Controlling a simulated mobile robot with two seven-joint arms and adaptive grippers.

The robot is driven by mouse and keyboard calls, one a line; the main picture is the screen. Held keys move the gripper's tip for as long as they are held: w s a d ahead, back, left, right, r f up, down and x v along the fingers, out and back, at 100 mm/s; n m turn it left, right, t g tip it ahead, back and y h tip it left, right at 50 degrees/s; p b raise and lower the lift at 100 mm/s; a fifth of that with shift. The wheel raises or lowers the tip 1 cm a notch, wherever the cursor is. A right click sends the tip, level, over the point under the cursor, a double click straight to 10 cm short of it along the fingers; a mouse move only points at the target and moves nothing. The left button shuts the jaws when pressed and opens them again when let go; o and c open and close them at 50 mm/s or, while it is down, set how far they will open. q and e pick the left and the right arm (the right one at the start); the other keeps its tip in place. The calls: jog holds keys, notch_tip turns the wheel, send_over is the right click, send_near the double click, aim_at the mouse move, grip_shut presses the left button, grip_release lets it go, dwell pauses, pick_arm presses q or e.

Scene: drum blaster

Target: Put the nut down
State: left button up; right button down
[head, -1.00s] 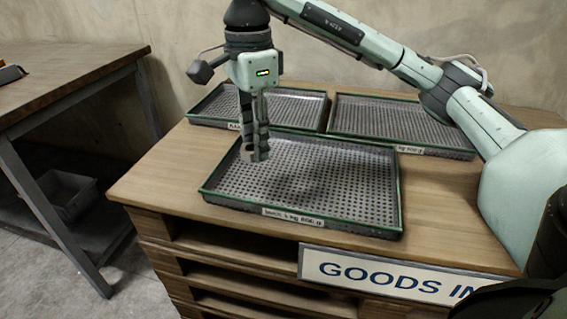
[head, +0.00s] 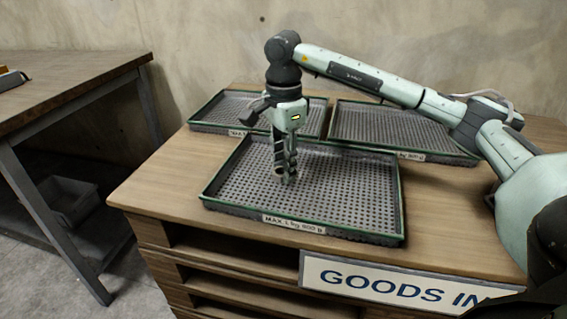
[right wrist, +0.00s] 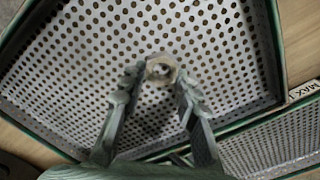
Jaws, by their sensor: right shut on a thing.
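My right gripper (head: 285,178) points down over the front perforated tray (head: 350,205), left of its middle. In the right wrist view its two fingers (right wrist: 157,85) are shut on a small pale brownish nut (right wrist: 161,70) with a round hole. The nut sits at the fingertips, above the perforated floor of the tray. Whether it touches the floor is hard to tell. In the head view the nut is small at the fingertips. The tray has a green rim and a weight label. My left gripper is not in view.
Two more green-rimmed trays stand behind, at the back left (head: 235,108) and back right (head: 385,128). All stand on a wooden pallet table (head: 150,195) with a GOODS IN sign (head: 400,284). The front tray looks otherwise empty. A workbench (head: 70,85) stands at left.

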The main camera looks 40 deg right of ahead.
jog(key=shift+f, duration=0.15)
jog(key=c, duration=1.1)
grip_release()
jog(key=shift+c, duration=0.2)
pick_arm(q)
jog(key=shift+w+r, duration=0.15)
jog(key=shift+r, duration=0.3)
pick_arm(e)
notch_tip(320, 180, up, 3)
jog(key=shift+r, duration=0.15)
pick_arm(q)
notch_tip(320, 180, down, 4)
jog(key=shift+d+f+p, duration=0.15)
jog(key=shift+p, duration=0.6)
pick_arm(e)
notch_tip(320, 180, up, 9)
